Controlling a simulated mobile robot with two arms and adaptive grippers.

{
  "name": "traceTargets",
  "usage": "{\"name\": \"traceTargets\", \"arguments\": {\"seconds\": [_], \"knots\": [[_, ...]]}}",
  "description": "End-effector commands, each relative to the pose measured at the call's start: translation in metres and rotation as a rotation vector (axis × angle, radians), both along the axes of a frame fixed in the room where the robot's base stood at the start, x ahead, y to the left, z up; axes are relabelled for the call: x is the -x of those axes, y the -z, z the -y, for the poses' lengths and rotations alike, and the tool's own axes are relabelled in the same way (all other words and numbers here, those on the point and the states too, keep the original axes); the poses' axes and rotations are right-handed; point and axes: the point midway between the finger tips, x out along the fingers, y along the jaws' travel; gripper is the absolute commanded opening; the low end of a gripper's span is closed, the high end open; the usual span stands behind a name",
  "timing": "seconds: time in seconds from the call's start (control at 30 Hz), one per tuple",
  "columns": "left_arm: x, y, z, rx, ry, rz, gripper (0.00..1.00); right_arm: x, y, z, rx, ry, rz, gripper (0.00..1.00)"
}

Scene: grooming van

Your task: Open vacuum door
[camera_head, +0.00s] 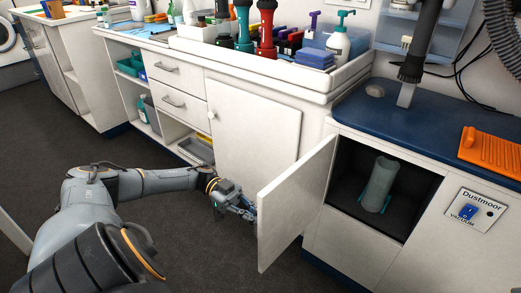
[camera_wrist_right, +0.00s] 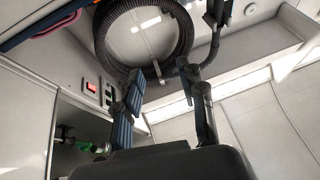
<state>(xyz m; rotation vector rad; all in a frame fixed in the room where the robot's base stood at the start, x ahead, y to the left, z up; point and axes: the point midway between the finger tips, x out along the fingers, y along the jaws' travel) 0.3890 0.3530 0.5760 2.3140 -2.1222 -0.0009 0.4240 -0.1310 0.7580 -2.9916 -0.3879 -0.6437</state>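The white vacuum door (camera_head: 290,208) in the head view stands swung open, sticking out from the counter front. Behind it the dark vacuum compartment (camera_head: 348,165) is exposed, with a grey-green cylinder (camera_head: 379,184) standing inside. The blue vacuum switch (camera_head: 467,212) is on a panel to the right. My left gripper (camera_head: 246,208) is low beside the door's free edge, on its left side; whether its fingers touch the door or are closed is unclear. My right gripper (camera_wrist_right: 160,92) shows in the right wrist view with its fingers apart and nothing between them.
A blue counter top (camera_head: 440,130) with an orange mat (camera_head: 491,155) lies above the compartment. A black hose with a nozzle (camera_head: 410,70) hangs over it. Bottles and towels crowd the white counter (camera_head: 258,68). Dark floor (camera_head: 165,240) is clear around my left arm.

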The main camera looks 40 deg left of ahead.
Motion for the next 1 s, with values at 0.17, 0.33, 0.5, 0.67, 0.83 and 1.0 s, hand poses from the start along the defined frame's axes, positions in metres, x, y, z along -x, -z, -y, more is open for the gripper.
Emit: {"name": "traceTargets", "arguments": {"seconds": [0.17,0.33,0.5,0.67,0.83,1.0], "knots": [[-0.001,0.001,-0.007,-0.001,0.002,-0.002,0.00,0.005,-0.010,0.000,-0.018,-0.004,0.063,0.40],[-0.002,0.001,-0.009,-0.001,0.002,-0.004,0.00,0.007,-0.014,0.000,-0.025,-0.005,0.087,0.40],[-0.002,0.000,-0.009,-0.001,0.003,-0.004,0.00,0.008,-0.015,0.000,-0.026,-0.005,0.091,0.40],[-0.001,0.001,-0.009,-0.001,0.003,-0.004,0.00,0.008,-0.015,0.000,-0.026,-0.005,0.090,0.40],[-0.002,0.001,-0.009,-0.001,0.002,-0.004,0.19,0.008,-0.015,0.000,-0.026,-0.005,0.090,0.40],[-0.002,0.000,-0.009,-0.001,0.001,-0.002,0.19,0.008,-0.014,0.000,-0.026,-0.005,0.089,0.40]]}}
